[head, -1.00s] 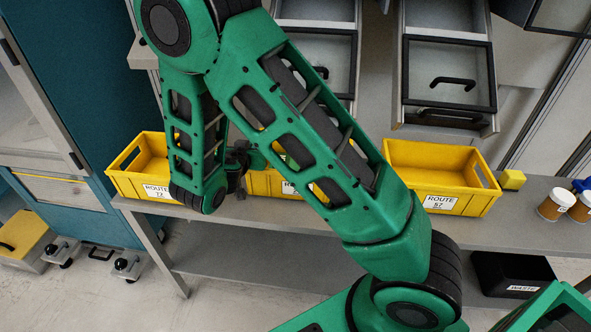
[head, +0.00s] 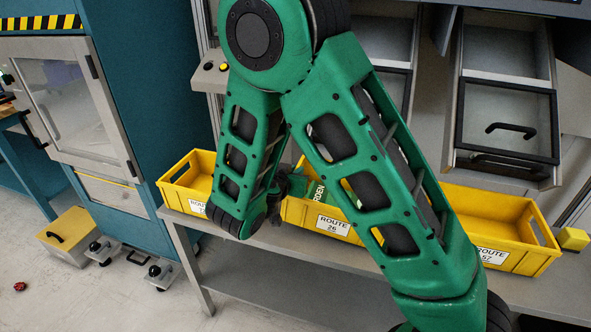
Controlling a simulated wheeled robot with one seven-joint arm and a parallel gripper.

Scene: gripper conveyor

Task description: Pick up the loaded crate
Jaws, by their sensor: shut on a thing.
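Three yellow crates stand in a row on a grey bench. The middle crate, labelled ROUTE 26 (head: 297,212), holds a green item (head: 316,192) with white lettering; my arm hides much of the crate's right part. My gripper (head: 284,189) is at this crate's left end, shut on it, with its fingertips mostly hidden behind my wrist. The crate appears level and in line with its neighbours; I cannot tell whether it touches the bench.
A ROUTE crate (head: 183,186) stands left and the ROUTE 57 crate (head: 520,258) right, with a yellow block (head: 574,239) beside it. Open drawers (head: 506,115) hang above the bench (head: 225,250). A teal cabinet (head: 150,90) stands left.

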